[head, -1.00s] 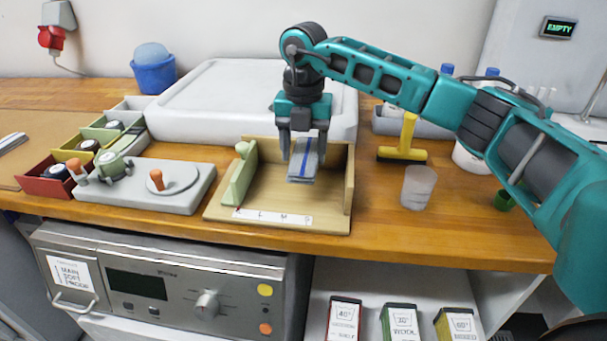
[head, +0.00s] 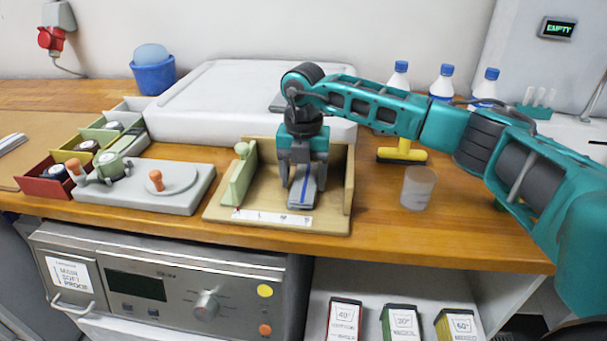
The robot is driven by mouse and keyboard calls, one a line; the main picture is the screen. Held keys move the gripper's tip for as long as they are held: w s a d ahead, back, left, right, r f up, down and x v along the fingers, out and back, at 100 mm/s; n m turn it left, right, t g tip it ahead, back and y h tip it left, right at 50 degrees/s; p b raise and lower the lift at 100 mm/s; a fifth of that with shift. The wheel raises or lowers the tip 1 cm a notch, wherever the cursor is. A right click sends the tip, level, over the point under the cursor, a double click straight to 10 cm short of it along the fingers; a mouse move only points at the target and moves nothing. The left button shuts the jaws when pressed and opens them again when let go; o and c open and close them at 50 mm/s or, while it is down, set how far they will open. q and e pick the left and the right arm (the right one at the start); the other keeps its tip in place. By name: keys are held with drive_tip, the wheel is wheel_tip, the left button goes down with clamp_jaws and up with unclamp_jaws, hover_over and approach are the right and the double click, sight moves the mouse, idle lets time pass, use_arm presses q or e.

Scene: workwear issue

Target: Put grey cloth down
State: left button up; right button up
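The grey cloth (head: 303,190), folded narrow with a blue stripe, is between the fingers of my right gripper (head: 302,182). The gripper points down and is shut on it. The cloth is low inside the open-fronted wooden tray (head: 262,200), behind the white label strip (head: 272,217). I cannot tell whether its underside touches the tray floor. The gripper hides the cloth's far end. My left gripper is not in view.
The tray has a pale green slider (head: 238,180) at left and a wooden wall at right. A large white box (head: 210,100) stands behind. Bare counter lies between tray and cup.

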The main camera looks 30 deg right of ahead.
sight(304, 180)
drive_tip(key=o, duration=0.3)
wheel_tip(304, 180, up, 12)
drive_tip(key=shift+r, duration=0.2)
idle(0.4)
idle(0.4)
